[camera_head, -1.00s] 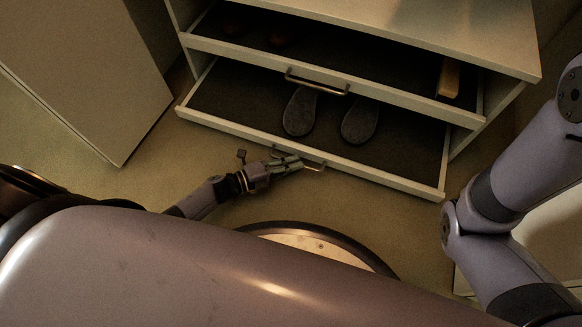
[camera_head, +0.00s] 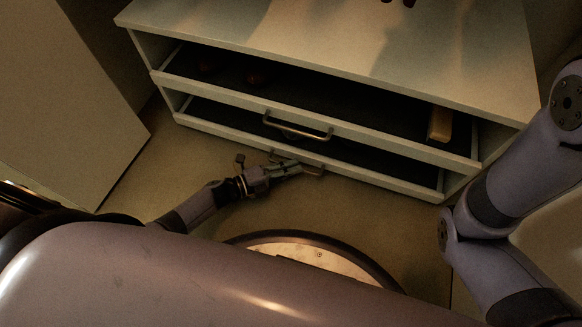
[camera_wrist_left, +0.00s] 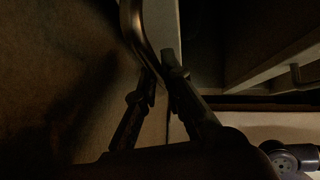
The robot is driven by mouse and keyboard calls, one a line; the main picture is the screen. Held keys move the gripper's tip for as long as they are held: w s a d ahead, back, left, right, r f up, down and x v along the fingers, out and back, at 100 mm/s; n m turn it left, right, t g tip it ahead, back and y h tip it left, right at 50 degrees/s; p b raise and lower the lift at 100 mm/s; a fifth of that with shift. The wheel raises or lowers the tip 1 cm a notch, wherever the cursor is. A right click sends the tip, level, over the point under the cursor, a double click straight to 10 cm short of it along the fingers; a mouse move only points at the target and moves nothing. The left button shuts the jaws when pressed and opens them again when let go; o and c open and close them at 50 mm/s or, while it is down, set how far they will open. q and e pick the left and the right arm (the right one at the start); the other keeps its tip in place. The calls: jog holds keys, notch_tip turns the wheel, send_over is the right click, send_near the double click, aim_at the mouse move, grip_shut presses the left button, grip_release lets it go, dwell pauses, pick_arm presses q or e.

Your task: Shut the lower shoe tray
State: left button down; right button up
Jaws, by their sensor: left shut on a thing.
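The lower shoe tray (camera_head: 375,178) is a pale drawer low in the shoe cabinet. The left wrist view shows the fingers around the lower end of this handle. The slippers in the tray are hidden under the upper tray. My right arm shows at the right edge, but its gripper is out of view.
The upper tray (camera_head: 385,149) is open above, with its own bar handle (camera_head: 297,128). A tan block (camera_head: 440,124) and dark reddish items lie in it. A tall pale cabinet (camera_head: 60,110) stands at the left. Floor is clear in front of the trays.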

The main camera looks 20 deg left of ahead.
pick_arm(q)
jog(key=shift+w+a, duration=0.15)
jog(key=shift+w, duration=0.15)
jog(key=c, duration=2.1)
grip_release()
jog(key=o, duration=0.4)
jog(key=shift+s, duration=0.15)
jog(key=v, duration=1.1)
jog(key=shift+s+a+r, duration=0.1)
jog(key=shift+s+a, duration=0.1)
jog(key=shift+s, duration=0.05)
